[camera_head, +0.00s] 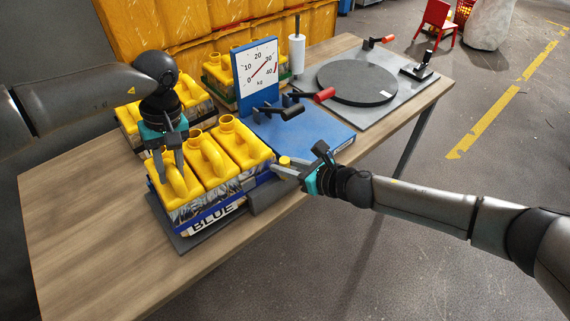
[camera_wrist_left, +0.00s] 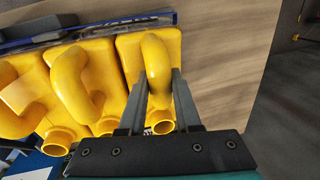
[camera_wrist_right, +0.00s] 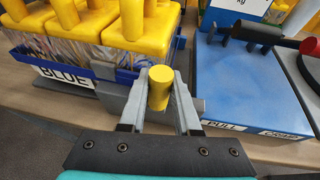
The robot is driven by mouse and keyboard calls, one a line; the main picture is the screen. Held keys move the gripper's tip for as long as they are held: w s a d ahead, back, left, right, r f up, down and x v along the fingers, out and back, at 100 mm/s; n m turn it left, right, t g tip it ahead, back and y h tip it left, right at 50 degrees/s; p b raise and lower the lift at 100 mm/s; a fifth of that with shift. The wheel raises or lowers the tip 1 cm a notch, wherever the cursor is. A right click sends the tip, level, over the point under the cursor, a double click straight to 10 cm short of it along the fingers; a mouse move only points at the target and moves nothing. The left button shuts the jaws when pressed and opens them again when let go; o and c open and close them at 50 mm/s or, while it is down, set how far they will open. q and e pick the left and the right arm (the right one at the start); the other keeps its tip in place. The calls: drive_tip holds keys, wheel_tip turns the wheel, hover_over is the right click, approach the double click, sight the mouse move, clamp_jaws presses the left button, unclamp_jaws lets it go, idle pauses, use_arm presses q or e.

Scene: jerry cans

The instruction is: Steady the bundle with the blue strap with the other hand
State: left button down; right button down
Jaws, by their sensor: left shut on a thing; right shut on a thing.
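The bundle is a row of three yellow jerry cans (camera_head: 213,160) inside a blue strap (camera_head: 222,208) with a white "BLUE" label (camera_head: 213,219). It stands upright on a grey plate near the table's front edge. My left gripper (camera_head: 172,166) is shut on the handle of the leftmost can; that handle (camera_wrist_left: 153,65) shows between the fingers in the left wrist view. My right gripper (camera_head: 279,168) is at the bundle's right end, shut on a small yellow knob (camera_wrist_right: 159,88) beside a grey bracket on the strap.
A blue scale (camera_head: 300,135) with a dial (camera_head: 255,66) stands right behind the bundle. Other yellow cans (camera_head: 132,118) stand behind, at left and centre. A dark turntable (camera_head: 357,82) is on a grey board at the back right. The table's left front (camera_head: 90,220) is clear.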

use_arm(q)
drive_tip(key=shift+a+f, duration=0.1)
use_arm(e)
drive_tip(key=w+d, duration=0.3)
drive_tip(key=d, duration=0.2)
drive_tip(key=shift+w, duration=0.15)
drive_tip(key=c, duration=0.6)
unclamp_jaws()
drive_tip(key=shift+a, duration=0.1)
drive_tip(key=v, duration=1.2)
drive_tip(key=shift+a, duration=0.1)
idle(0.4)
use_arm(q)
drive_tip(key=c, duration=0.5)
unclamp_jaws()
